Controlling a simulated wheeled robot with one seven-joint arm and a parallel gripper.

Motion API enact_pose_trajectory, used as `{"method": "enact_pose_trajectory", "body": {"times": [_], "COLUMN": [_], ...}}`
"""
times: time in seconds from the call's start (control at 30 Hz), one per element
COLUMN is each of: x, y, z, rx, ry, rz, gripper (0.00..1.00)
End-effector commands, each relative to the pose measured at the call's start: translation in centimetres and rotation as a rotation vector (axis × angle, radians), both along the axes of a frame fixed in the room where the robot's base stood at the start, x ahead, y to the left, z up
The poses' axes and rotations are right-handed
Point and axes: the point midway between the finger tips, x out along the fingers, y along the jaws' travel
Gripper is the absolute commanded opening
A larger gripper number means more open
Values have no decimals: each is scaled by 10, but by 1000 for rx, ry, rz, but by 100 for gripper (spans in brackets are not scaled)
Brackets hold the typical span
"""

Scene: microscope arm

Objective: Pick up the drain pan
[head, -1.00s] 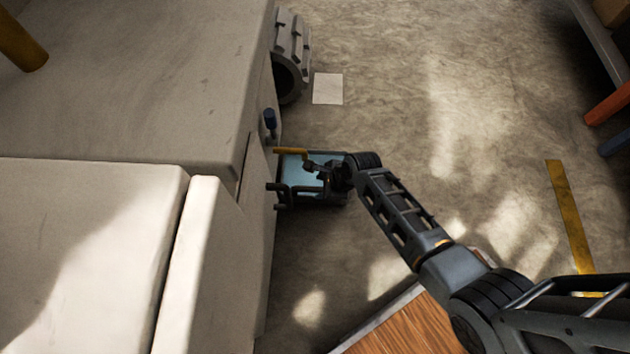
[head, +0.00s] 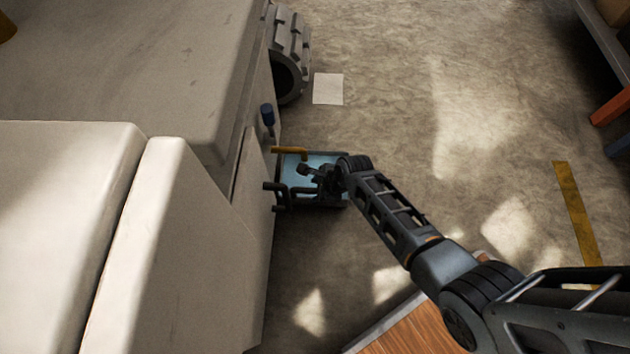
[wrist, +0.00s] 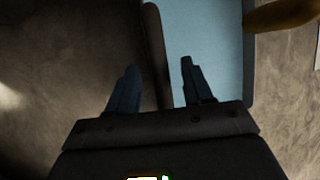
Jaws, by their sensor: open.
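The drain pan (head: 322,160) is a dark-rimmed tray with a pale blue inside, low beside the machine's side. My gripper (head: 307,180) is over the pan and hides part of it. In the wrist view the pan's blue inside (wrist: 208,38) fills the upper middle. My gripper (wrist: 160,68) is open there, with one finger on each side of the pan's dark rim (wrist: 155,45) in the picture. I cannot tell whether the fingers touch the rim or how deep they reach.
A large pale machine (head: 190,240) stands along the left. A yellow pipe (head: 290,151) and dark pipes (head: 288,190) stick out from it over the pan. A wheel or track (head: 290,55) and a white sheet (head: 328,89) lie beyond.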

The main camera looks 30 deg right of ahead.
Motion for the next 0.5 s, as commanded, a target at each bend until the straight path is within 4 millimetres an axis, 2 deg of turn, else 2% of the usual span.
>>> {"method": "enact_pose_trajectory", "body": {"times": [0.5], "x": [0], "y": [0], "z": [-3], "rx": [0], "ry": [0], "rz": [0], "gripper": [50]}}
